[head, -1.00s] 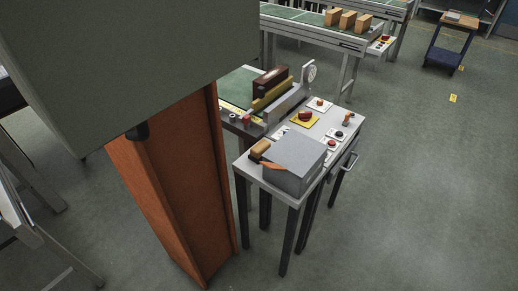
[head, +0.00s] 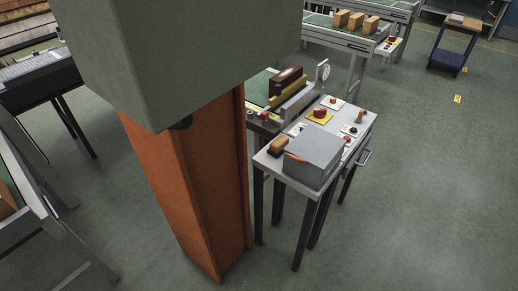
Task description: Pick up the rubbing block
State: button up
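A small table (head: 268,160) with a light grey top and dark legs stands right of centre. A large grey block (head: 313,157) sits on its near end. Beside its upper left edge lies a small tan piece with rounded ends (head: 279,145). An orange-red patch shows at the grey block's left side. I cannot tell for sure which of these is the rubbing block. My gripper is not in view.
An orange-brown column (head: 195,185) under a big grey-green box (head: 190,60) blocks the near left. A machine with a dark block (head: 287,80) adjoins the table. Tan bricks (head: 356,21) sit on a conveyor behind.

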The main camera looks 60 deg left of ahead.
aim_at(276, 150)
jog(key=u, duration=0.05)
jog(key=k, duration=1.35)
jog(key=u, duration=1.9)
jog(key=i, duration=1)
jog(key=z, duration=0.05)
